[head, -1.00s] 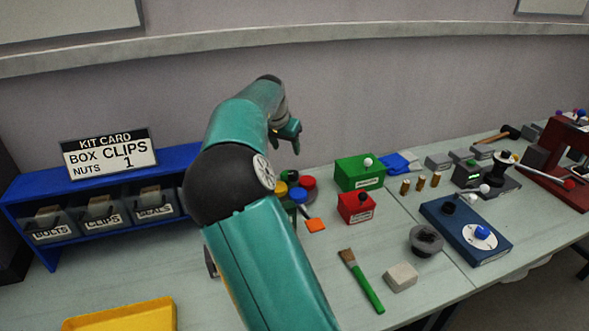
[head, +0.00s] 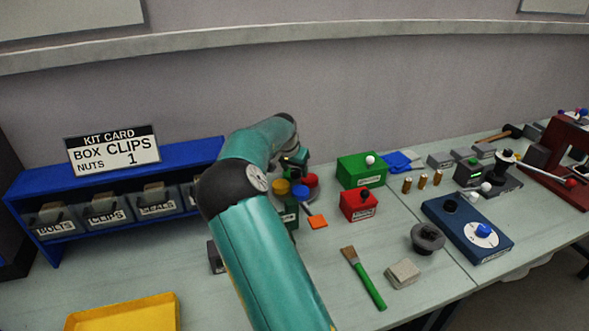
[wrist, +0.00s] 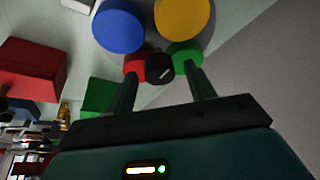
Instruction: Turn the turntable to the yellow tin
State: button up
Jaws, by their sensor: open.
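The turntable carries round tins. In the wrist view I see a yellow tin (wrist: 183,18), a blue tin (wrist: 118,26), a red tin (wrist: 135,65) and a green tin (wrist: 185,55). A black knob (wrist: 160,68) sits among them. My gripper (wrist: 163,72) is open, its two fingers either side of the knob, with the red and green tins just beyond the tips; contact cannot be told. In the head view the yellow tin (head: 282,187), blue tin (head: 301,192) and red tin (head: 311,181) show beside my arm; the turntable's base is mostly hidden.
An orange tab (head: 317,222) lies in front of the tins. A red box (head: 358,205) and a green box (head: 361,170) stand to the right. A blue rack (head: 170,157) of labelled bins stands left. A brush (head: 364,278) and a yellow tray (head: 124,314) lie nearer.

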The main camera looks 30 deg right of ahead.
grip_shut()
jog(key=shift+r, duration=0.1)
jog(key=shift+n, duration=0.3)
jog(key=n, duration=0.1)
jog(key=n+t+y, duration=0.1)
jog(key=n, duration=0.1)
jog(key=shift+s+d, duration=0.15)
jog(key=shift+d, duration=0.05)
jog(key=n+y, duration=0.1)
jog(key=n, duration=0.2)
jog(key=n+t+y, duration=0.1)
jog(key=n, duration=0.1)
jog(key=shift+d+n, duration=0.1)
jog(key=shift+n, duration=0.3)
jog(key=n+y, duration=0.1)
jog(key=n, duration=0.3)
jog(key=shift+d+y, duration=0.1)
jog(key=shift+y, duration=0.3)
jog(key=shift+n+y, duration=0.7)
jog(key=shift+n, duration=1.4)
jog(key=shift+g, duration=0.3)
grip_release()
